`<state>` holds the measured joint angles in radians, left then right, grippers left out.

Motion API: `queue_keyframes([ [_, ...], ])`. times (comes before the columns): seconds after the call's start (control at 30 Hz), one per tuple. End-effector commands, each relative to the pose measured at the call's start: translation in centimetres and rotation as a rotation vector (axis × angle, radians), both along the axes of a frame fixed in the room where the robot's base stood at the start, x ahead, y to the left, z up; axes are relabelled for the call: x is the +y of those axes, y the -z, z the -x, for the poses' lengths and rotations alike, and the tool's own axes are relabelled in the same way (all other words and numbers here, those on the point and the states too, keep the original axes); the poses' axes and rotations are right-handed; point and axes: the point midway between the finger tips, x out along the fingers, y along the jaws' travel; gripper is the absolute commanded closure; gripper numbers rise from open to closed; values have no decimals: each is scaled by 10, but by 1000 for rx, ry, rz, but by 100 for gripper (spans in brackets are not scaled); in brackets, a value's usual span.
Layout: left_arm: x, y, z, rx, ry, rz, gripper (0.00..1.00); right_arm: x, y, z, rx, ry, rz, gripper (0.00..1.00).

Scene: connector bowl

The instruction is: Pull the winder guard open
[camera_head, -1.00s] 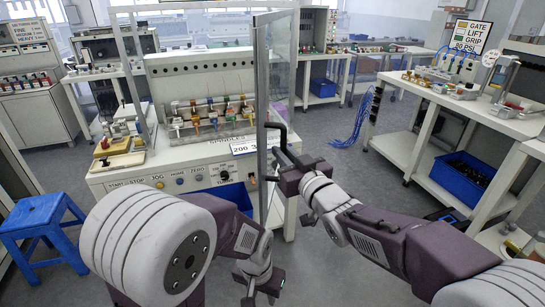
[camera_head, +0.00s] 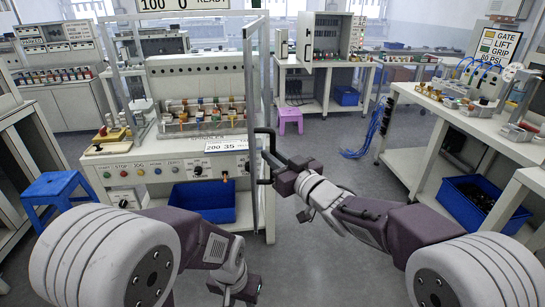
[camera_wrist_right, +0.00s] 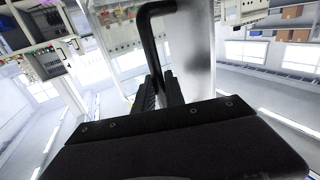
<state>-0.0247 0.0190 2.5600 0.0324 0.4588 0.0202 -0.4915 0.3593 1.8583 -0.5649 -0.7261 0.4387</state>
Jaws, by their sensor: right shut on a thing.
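The winder guard (camera_head: 257,90) is a clear panel in a grey metal frame, standing out from the winder's right front and seen nearly edge-on. Its black bar handle (camera_head: 265,131) is on the near edge; the handle also shows in the right wrist view (camera_wrist_right: 147,30). My right gripper (camera_head: 273,167) is at the handle, and its fingers (camera_wrist_right: 159,92) are shut on the bar's lower part. The winder (camera_head: 200,75) is a cream bench machine with a row of coloured spindles behind the guard line. My left gripper (camera_head: 238,289) hangs low at bottom centre, away from the guard; its jaws are unclear.
A blue bin (camera_head: 203,200) sits under the winder. A blue stool (camera_head: 55,190) stands at left and a purple stool (camera_head: 290,118) behind the guard. A white bench (camera_head: 435,95) with fixtures and a blue bin (camera_head: 484,204) line the right. Floor right of the guard is clear.

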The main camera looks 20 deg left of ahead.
Motion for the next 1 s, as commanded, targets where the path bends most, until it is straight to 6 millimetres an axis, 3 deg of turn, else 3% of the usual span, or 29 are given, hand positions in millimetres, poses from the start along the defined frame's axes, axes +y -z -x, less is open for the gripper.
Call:
queue_keyframes([
  [0.03,0,-1,0,0,0,0,64,-1,-8,-2,-9,4,-15,100],
  [0.33,0,-1,0,0,0,0,64,-1,-8,-2,-8,5,-15,100],
  [0.37,0,-1,0,0,0,0,64,-1,-8,-2,-8,5,-15,77],
  [0.4,0,-1,0,0,0,0,64,-1,-7,-2,-7,5,-14,66],
  [0.43,0,-1,0,0,0,0,64,-1,-7,-2,-7,4,-13,64],
  [0.77,0,0,0,0,0,0,64,-4,-3,2,-2,3,-6,64],
  [1.0,0,3,0,0,0,0,64,-42,-3,33,-3,6,-7,64],
])
